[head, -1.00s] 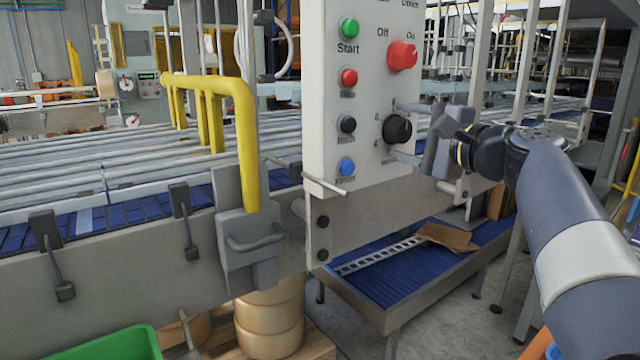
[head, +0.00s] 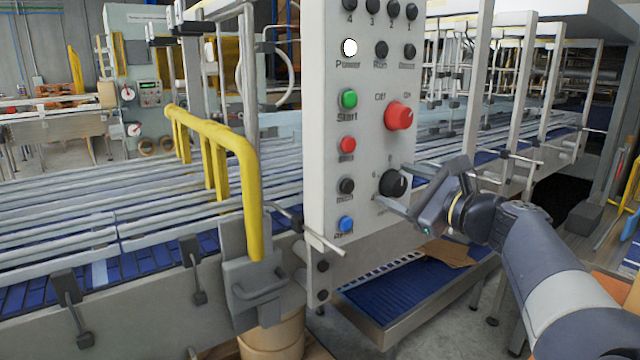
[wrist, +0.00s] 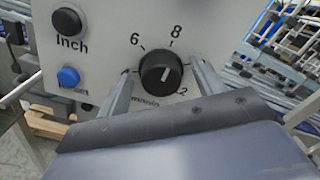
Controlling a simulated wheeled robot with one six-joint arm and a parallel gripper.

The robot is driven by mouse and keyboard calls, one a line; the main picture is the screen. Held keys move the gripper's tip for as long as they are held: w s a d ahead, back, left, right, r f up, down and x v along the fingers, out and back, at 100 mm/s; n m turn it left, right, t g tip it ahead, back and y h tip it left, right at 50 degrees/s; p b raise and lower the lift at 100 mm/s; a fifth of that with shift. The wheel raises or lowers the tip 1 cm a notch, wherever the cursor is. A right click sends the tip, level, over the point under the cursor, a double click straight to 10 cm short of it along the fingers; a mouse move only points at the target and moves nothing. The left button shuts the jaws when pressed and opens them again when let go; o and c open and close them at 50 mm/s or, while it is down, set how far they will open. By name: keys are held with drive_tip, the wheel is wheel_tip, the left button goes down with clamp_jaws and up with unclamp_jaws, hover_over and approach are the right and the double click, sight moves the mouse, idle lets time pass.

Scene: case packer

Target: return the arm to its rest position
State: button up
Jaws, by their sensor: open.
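My gripper (head: 396,187) is in front of the lower right part of the grey control panel (head: 335,120). It is open, with its two fingers apart. The black speed dial (head: 393,183) lies between and just beyond the fingertips; in the wrist view the black dial (wrist: 161,73) shows a white pointer mark and the numbers 6, 8 and 2 around it. I cannot tell whether a finger touches the dial. The arm comes in from the lower right.
A red switch (head: 398,115), a green Start button (head: 348,99) and a lit white power lamp (head: 349,47) are on the panel. A yellow guard rail (head: 245,170) stands left of it. A blue lower conveyor (head: 385,300) runs below my gripper.

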drive_tip(key=m+p, duration=0.1)
drive_tip(key=p, duration=0.1)
drive_tip(key=m+p, duration=0.2)
drive_tip(key=shift+r, duration=0.25)
drive_tip(key=s+d, duration=0.1)
drive_tip(key=s+d+b, duration=0.1)
drive_tip(key=shift+s+d+f+m, duration=0.1)
drive_tip(key=shift+s+f+m, duration=0.2)
drive_tip(key=shift+s, duration=0.05)
drive_tip(key=shift+s+d, duration=0.4)
drive_tip(key=shift+s, duration=0.2)
